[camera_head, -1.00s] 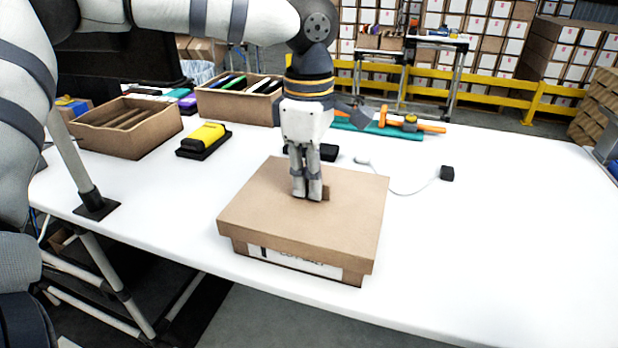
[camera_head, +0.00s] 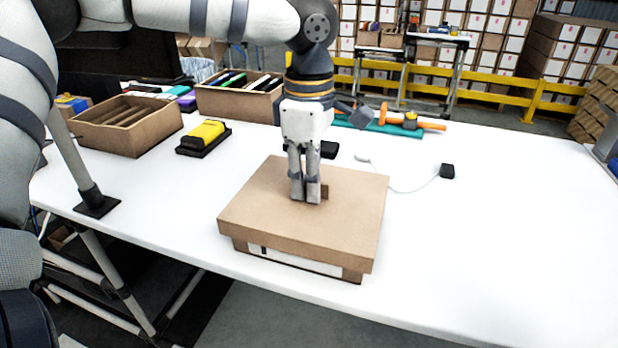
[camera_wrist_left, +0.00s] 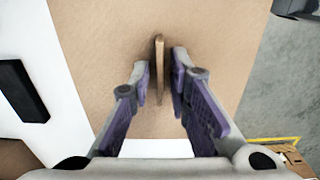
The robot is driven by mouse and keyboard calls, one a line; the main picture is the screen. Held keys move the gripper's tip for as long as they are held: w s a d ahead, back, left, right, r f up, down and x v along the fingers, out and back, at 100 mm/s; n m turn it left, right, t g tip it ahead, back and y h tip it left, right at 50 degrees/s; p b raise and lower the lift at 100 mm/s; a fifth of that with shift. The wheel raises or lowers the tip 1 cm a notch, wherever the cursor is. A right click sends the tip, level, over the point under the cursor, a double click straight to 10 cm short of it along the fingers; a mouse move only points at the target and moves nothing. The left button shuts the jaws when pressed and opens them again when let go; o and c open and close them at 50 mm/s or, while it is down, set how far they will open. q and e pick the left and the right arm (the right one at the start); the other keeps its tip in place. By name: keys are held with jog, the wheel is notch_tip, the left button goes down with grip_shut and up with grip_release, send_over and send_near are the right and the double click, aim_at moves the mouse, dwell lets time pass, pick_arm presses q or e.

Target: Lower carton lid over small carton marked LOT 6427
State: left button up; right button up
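The brown carton lid (camera_head: 270,205) lies level over the small carton (camera_head: 353,275), in the middle of the table's near side. Its skirt covers the upper part of the carton's walls. A strip of white label (camera_head: 300,262) shows below the skirt; its text is hidden. My left gripper (camera_head: 306,200) points straight down at the middle of the lid. My right gripper is not in view.
An open brown carton (camera_head: 125,128) and a carton of folders (camera_head: 240,98) stand at the back left. A yellow and black item (camera_head: 205,137) lies nearer. The table's right side is clear.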

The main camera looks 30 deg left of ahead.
pick_arm(q)
notch_tip(320, 180, up, 19)
dwell(0.9)
